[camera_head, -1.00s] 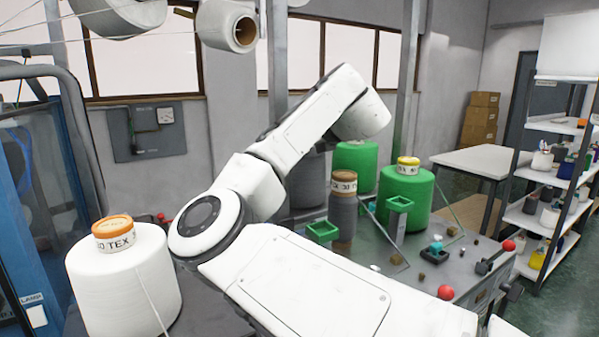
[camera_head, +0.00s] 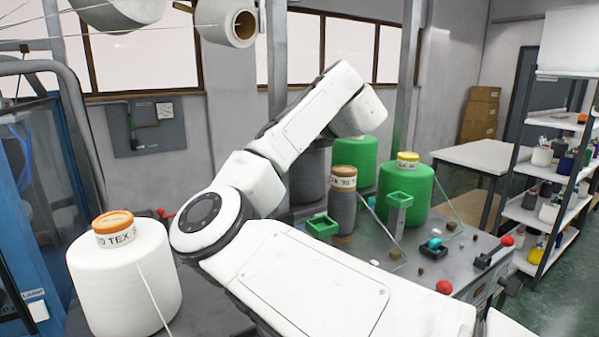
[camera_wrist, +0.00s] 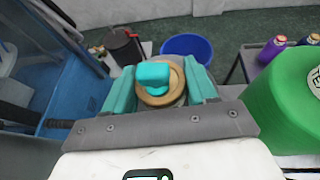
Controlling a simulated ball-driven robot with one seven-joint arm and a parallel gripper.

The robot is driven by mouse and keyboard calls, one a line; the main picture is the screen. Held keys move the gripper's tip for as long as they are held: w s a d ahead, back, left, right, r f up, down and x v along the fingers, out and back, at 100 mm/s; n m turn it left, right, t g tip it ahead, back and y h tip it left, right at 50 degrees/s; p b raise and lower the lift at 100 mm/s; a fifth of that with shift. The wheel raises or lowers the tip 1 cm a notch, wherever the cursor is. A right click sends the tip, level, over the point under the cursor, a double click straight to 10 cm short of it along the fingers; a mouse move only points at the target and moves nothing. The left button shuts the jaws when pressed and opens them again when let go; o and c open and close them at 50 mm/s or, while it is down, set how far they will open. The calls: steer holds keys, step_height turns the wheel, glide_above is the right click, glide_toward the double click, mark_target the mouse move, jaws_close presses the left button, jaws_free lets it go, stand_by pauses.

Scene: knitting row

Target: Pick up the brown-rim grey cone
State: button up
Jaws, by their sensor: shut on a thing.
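In the wrist view my gripper (camera_wrist: 160,86) has its two teal fingers closed on either side of a round top with a tan-brown rim (camera_wrist: 174,99). A small teal block shows over the middle of that top. The body below it is hidden. In the head view my arm hides the gripper. A grey cone with a brown rim and a printed band (camera_head: 343,211) stands upright on the table there. A wider grey cone (camera_head: 307,182) stands behind it, its top covered by my arm. I cannot tell from the head view which one is between the fingers.
Green cones (camera_head: 420,202) stand close by on the right; one shows near my gripper in the wrist view (camera_wrist: 285,110). A white cone (camera_head: 124,285) stands at front left. Green square holders (camera_head: 322,226) and red-knobbed levers (camera_head: 444,287) rise from the table. A blue bucket (camera_wrist: 204,48) is beyond.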

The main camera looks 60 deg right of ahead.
jaws_close()
steer(key=shift+r, duration=0.2)
step_height(320, 180, up, 10)
steer(key=shift+f+b, duration=0.1)
steer(key=shift+b, duration=0.65)
